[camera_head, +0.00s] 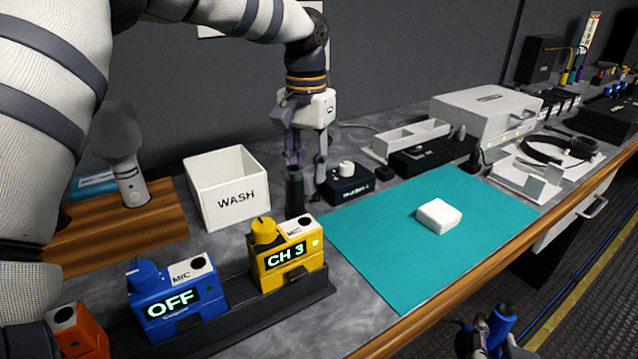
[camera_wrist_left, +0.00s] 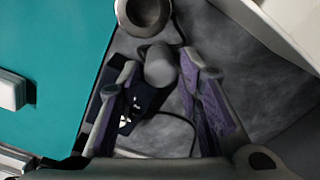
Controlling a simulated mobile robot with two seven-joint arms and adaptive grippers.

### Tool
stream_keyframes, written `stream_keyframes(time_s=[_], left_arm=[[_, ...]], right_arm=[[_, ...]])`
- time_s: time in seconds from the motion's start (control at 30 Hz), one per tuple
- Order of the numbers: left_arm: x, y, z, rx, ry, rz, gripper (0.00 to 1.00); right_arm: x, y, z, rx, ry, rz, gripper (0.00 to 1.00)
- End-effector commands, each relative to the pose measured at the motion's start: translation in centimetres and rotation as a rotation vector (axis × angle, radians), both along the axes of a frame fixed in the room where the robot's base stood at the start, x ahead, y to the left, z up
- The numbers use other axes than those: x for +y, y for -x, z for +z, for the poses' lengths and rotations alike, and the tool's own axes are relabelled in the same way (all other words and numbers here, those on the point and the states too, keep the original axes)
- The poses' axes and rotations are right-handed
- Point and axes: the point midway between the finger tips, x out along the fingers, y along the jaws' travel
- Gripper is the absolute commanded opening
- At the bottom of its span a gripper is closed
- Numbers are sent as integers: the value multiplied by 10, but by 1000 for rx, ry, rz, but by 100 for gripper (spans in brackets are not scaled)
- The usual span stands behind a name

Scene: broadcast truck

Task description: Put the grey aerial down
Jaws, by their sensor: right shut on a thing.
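My left gripper (camera_head: 306,182) hangs from above near the wall, fingers pointing down. In the left wrist view its purple fingers (camera_wrist_left: 163,88) are spread with nothing gripped. A short pale-grey stub (camera_wrist_left: 160,66), perhaps the grey aerial, shows between them and stands at a small black box. In the head view this stub (camera_head: 346,168) is on top of the black box (camera_head: 348,187), just right of the left gripper.
A dark upright cylinder (camera_head: 295,190), a white WASH bin (camera_head: 228,188), and yellow (camera_head: 286,254) and blue (camera_head: 178,299) packs in a black rack surround the left gripper. The teal mat (camera_head: 390,255) holds one white block (camera_head: 438,216) and is otherwise clear.

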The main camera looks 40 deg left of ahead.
Motion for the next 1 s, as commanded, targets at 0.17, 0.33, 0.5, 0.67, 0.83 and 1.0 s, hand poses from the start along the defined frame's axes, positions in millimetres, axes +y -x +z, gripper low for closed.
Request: stream_keyframes(time_s=[0.17, 0.33, 0.5, 0.67, 0.83, 1.0], left_arm=[[0, -1, 51, -7, -2, 1, 32], [0, 0, 77, -2, -1, 1, 32], [0, 0, 84, 0, 0, 0, 32], [0, 0, 84, -1, 0, 0, 32], [0, 0, 84, -1, 0, 0, 32], [0, 0, 84, -1, 0, 0, 32]], right_arm=[[0, -1, 4, -8, -1, 0, 0], [0, -1, 2, -5, -1, 0, 0], [0, -1, 2, -4, -1, 0, 0], [0, -1, 2, -5, -1, 0, 0], [0, -1, 2, -5, -1, 0, 0], [0, 0, 2, -5, -1, 0, 0]])
